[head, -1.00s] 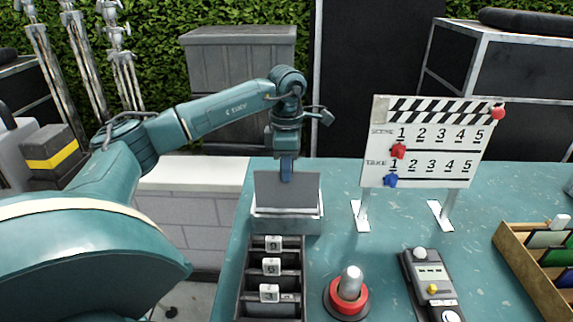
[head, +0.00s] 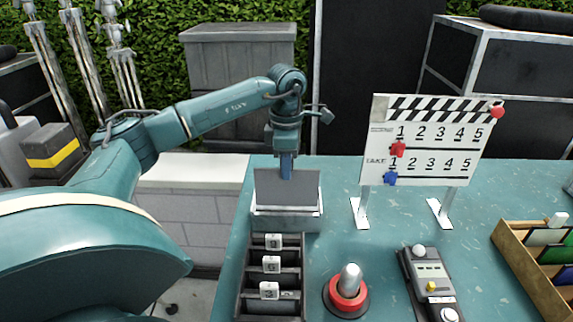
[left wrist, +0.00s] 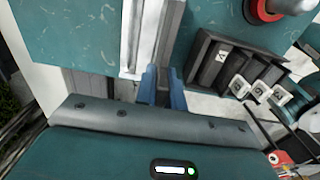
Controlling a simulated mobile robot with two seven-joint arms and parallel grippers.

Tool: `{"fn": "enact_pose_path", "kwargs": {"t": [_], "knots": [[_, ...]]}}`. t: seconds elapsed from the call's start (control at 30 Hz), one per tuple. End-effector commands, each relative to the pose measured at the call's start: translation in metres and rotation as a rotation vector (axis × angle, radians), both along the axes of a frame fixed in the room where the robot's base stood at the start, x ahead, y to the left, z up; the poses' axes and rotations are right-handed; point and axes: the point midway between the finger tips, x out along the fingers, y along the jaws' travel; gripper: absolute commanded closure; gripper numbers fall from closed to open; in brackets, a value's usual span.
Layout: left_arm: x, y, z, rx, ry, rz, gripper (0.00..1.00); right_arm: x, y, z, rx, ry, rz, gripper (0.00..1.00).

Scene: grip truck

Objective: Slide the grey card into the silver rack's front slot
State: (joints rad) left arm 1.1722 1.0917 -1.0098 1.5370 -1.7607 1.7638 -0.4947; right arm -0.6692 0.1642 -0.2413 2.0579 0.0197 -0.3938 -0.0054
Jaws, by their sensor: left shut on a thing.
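The grey card (head: 287,188) stands upright at the back left of the teal table, with its top edge in my left gripper (head: 286,168). The gripper points down and is shut on the card; its blue fingers also show in the left wrist view (left wrist: 163,88). The silver rack (head: 287,223) is directly below the card. The card's lower edge meets the rack's upper part in the head view, but I cannot tell how deep it sits or in which slot. In the left wrist view the rack (left wrist: 140,40) runs beside the fingertips. My right gripper is not in view.
A dark numbered tray (head: 272,278) sits just in front of the rack. A red-based knob (head: 347,295) and a grey control box (head: 431,285) are to the right. A clapperboard (head: 428,140) stands behind on metal feet. A wooden card box (head: 530,270) is at far right.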

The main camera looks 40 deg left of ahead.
Motion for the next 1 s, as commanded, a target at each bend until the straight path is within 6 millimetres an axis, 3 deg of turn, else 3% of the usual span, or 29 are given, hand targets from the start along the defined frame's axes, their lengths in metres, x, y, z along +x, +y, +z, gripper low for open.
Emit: {"fn": "enact_pose_path", "kwargs": {"t": [1.0], "knots": [[0.0,0.0,-0.012,0.0,0.0,0.0,1.0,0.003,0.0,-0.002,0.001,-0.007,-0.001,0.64]]}}
